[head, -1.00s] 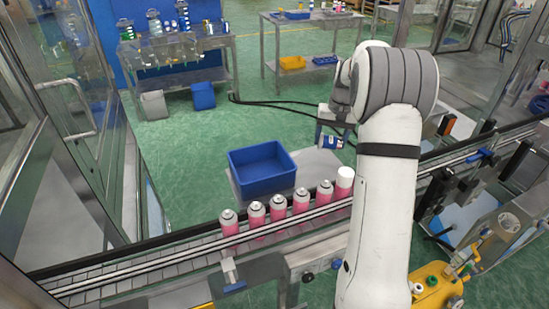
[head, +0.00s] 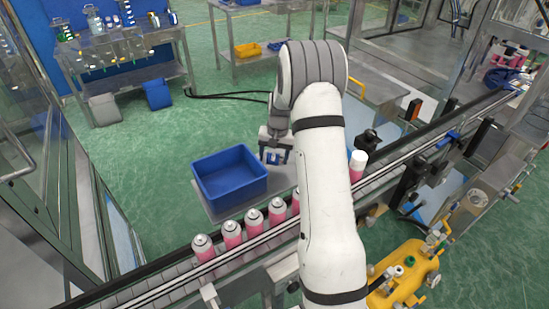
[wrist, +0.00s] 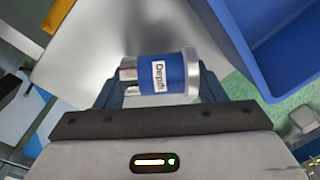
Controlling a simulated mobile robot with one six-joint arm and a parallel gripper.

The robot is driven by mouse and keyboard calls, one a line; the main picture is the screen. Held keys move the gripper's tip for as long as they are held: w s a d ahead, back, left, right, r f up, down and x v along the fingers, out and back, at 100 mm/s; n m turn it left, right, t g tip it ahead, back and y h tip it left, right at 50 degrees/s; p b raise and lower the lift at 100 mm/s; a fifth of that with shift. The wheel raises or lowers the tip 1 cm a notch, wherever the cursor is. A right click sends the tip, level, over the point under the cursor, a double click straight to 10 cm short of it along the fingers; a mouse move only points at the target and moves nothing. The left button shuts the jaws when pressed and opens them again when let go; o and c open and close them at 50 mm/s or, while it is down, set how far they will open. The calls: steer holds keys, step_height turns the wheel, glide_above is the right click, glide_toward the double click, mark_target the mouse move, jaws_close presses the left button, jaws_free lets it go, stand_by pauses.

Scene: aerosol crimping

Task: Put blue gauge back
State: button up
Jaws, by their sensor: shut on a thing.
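The blue gauge (wrist: 165,76) is a short cylinder with a blue band, silver ends and a white label reading "Depth". It lies sideways between the fingers of my gripper (wrist: 160,88), which is shut on it. In the head view my gripper (head: 274,156) hangs just right of the blue bin, above the grey surface. The gauge shows there only as a small blue patch (head: 272,157). I cannot make out the gauge's resting place.
The blue bin (head: 228,176) stands on a grey table (head: 205,204), close to my gripper. Pink cans (head: 232,236) line the conveyor (head: 180,270) in front. A yellow tank (head: 405,272) stands at right. Benches (head: 122,62) with bottles and trays stand at the back.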

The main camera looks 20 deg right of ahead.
steer(key=shift+w+f, duration=0.1)
steer(key=shift+f, duration=0.85)
steer(key=o, duration=0.7)
steer(key=shift+f, duration=0.15)
steer(key=o, duration=0.5)
